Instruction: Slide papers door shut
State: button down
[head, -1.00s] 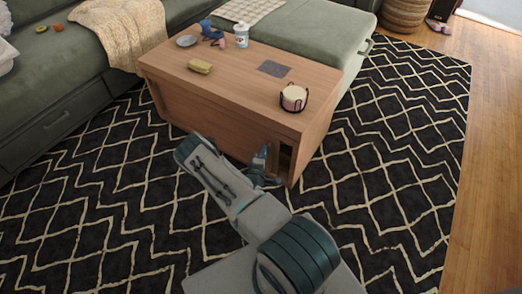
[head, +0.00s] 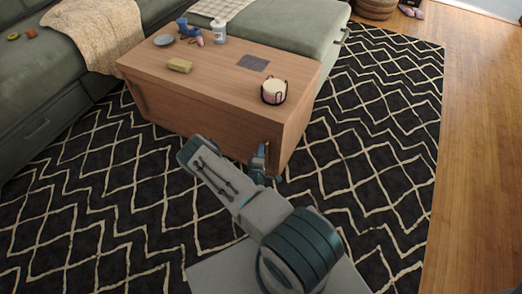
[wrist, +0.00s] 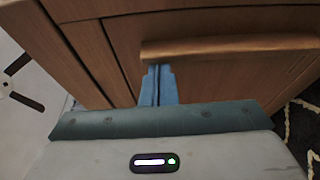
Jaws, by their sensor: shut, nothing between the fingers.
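The wooden coffee table (head: 215,65) stands on the rug, its front face toward me. The sliding door (head: 205,120) is in that front face, and its edges are hard to make out in the head view. In the wrist view a wooden bar handle (wrist: 230,47) runs across the door panel (wrist: 215,80). My gripper (head: 261,153) is at the front face near its right corner. Its blue fingers are shut and empty, with the tips (wrist: 158,70) against or just beside the handle's left end. No wide opening shows at the right end now; a small gap there cannot be ruled out.
A green sofa (head: 65,75) is left and behind. The patterned rug (head: 370,150) is clear to the right.

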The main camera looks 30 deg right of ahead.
jog(key=w+a, duration=0.2)
jog(key=w, duration=0.1)
jog(key=p+v, duration=0.2)
jog(key=v, duration=0.8)
jog(key=shift+w+a, duration=0.1)
notch_tip(320, 180, up, 21)
jog(key=w+d+m+g+h+p, duration=0.3)
jog(key=m+g+h+p, duration=0.3)
jog(key=g, duration=0.1)
jog(key=s+d+r+m+g+y+p, duration=0.1)
jog(key=s+r+m+g+p, duration=0.2)
jog(key=r, duration=0.6)
jog(key=s+r+m+g+p, duration=0.2)
jog(key=r+g, duration=0.4)
jog(key=r, duration=0.4)
jog(key=s+a+r+t+y+p, duration=0.1)
jog(key=s+a+r+y+p, duration=0.3)
jog(key=r, duration=0.7)
jog(key=s+a+r+t+y+p, duration=0.1)
jog(key=s+a+r+y+p, duration=0.4)
jog(key=s+r, duration=0.3)
jog(key=s+a+r+t+y+p, duration=0.2)
jog(key=s+a+r+y+p, duration=0.3)
jog(key=r, duration=1.1)
jog(key=shift+s+a+y, duration=0.2)
jog(key=shift+s+y, duration=0.45)
jog(key=shift+y, duration=0.15)
